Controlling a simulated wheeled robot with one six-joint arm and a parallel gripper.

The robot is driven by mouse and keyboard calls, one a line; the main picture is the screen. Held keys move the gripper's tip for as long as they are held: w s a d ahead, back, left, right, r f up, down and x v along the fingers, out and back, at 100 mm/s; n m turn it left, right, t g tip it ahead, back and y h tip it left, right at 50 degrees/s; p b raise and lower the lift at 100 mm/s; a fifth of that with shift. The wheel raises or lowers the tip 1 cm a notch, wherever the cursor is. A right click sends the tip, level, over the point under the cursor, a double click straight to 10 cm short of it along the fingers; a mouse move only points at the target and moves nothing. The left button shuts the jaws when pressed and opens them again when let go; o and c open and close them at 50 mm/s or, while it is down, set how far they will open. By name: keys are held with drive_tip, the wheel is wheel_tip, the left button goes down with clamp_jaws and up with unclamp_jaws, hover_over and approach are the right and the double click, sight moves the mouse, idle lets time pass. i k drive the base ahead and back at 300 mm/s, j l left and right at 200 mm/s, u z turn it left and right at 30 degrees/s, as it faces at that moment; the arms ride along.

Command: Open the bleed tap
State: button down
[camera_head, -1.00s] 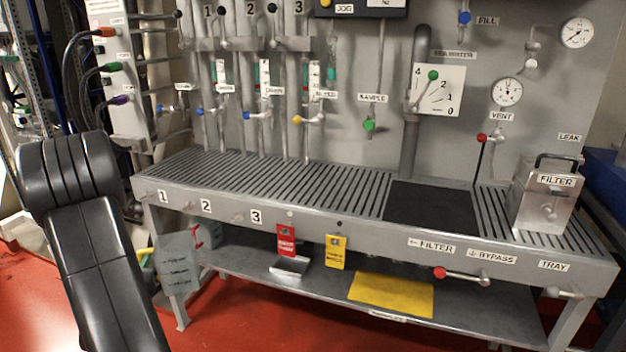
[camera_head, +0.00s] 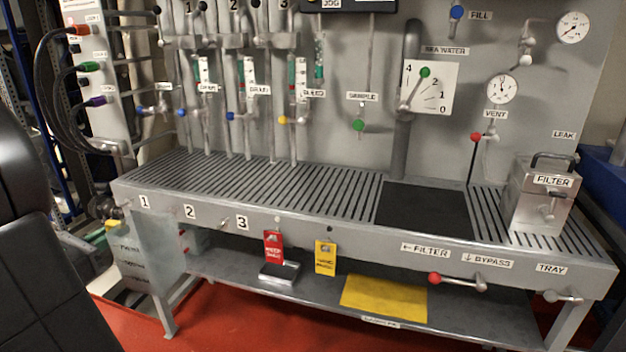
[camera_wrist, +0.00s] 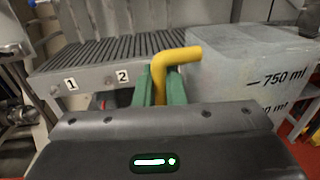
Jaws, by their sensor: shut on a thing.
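The bleed tap (camera_head: 283,119), with a yellow knob, is on the back panel's third column, left of the BLEED label (camera_head: 313,93). Its knob points left. My gripper (camera_wrist: 160,88) has green fingers shut on the yellow bent handle (camera_wrist: 180,54) of a translucent grey jug (camera_wrist: 235,80) marked 750 ml. In the head view the jug (camera_head: 142,258) shows in front of the bench's left end, far below the tap and left of it. I cannot tell what the jug contains.
The slatted bench (camera_head: 150,173) runs below the panel, with numbered knobs on its front. Blue drain taps (camera_head: 231,116) stand left of the bleed tap. The sample tap (camera_head: 358,125) is to its right. The bench top is clear except for the filter box (camera_head: 543,195).

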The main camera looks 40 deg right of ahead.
sight(303, 181)
drive_tip(key=i+l, duration=0.1)
drive_tip(key=l, duration=0.25)
drive_tip(key=i+l, duration=0.15)
drive_tip(key=l, duration=0.2)
drive_tip(key=i+l, duration=0.1)
drive_tip(key=l, duration=0.3)
drive_tip(key=i+l, duration=0.15)
drive_tip(key=l, duration=0.2)
drive_tip(key=i+l, duration=0.1)
drive_tip(key=l, duration=0.25)
